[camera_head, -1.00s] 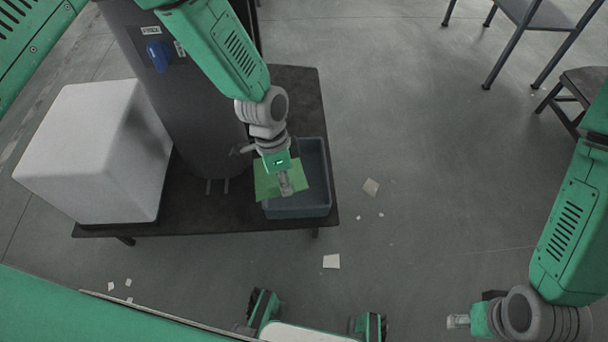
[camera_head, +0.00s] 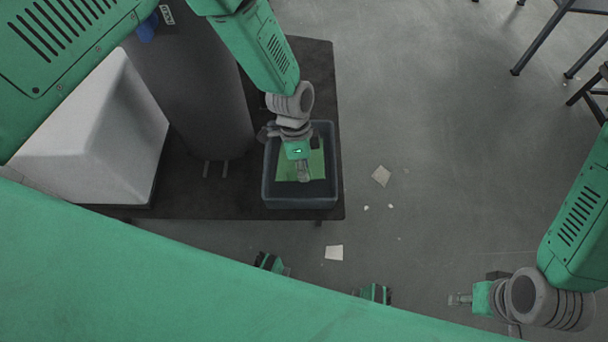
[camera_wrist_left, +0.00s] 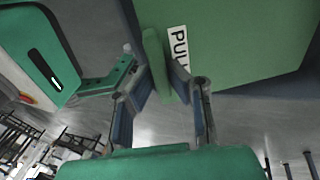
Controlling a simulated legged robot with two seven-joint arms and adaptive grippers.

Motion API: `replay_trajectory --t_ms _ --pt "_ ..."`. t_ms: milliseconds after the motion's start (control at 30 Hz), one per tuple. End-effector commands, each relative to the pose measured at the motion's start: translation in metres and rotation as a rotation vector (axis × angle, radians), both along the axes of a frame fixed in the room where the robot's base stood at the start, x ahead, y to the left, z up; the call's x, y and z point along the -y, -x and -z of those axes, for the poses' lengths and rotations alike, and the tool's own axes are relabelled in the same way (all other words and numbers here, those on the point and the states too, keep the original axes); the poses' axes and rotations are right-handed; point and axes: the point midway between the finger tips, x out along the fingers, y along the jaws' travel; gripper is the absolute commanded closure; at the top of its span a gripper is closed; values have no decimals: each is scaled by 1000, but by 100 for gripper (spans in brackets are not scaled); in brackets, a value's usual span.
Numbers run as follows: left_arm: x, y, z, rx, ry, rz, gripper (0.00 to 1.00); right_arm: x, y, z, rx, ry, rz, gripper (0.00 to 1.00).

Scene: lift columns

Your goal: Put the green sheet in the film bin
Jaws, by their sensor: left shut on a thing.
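The green sheet (camera_head: 316,164) is within the outline of the dark grey bin (camera_head: 300,204) in the head view. I cannot tell whether it touches the bin floor. My left gripper (camera_head: 304,174) is over the bin, shut on the sheet. In the left wrist view the green sheet (camera_wrist_left: 235,45) fills the upper right, with a white label reading "PUL" partly cut off. A green upright part of it is between the fingers of the left gripper (camera_wrist_left: 162,85). My right gripper (camera_head: 460,299) is at the lower right, away from the bin, too small to tell its opening.
The bin stands on a dark low table (camera_head: 240,200). A grey cylinder (camera_head: 205,100) and a large white block (camera_head: 110,140) stand left of it. Pale scraps (camera_head: 381,175) lie on the open floor to the right. Dark furniture legs (camera_head: 540,40) show at the upper right.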

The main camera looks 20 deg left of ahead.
Motion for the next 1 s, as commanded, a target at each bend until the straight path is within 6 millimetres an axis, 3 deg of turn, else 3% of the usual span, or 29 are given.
replay_trajectory --t_ms 100,600,633,667,1000 --pt "0 1 20 -3 -1 -1 100 0 0 10 0 0 0 60" --pt "0 1 27 -1 -1 -1 100 0 0 15 0 0 0 60" --pt "0 0 26 -1 -1 -1 78 0 0 14 0 0 0 60" --pt "0 0 26 -1 -1 -1 68 0 0 13 0 0 0 60" --pt "0 0 24 -1 -1 -1 68 0 0 12 0 0 0 60"
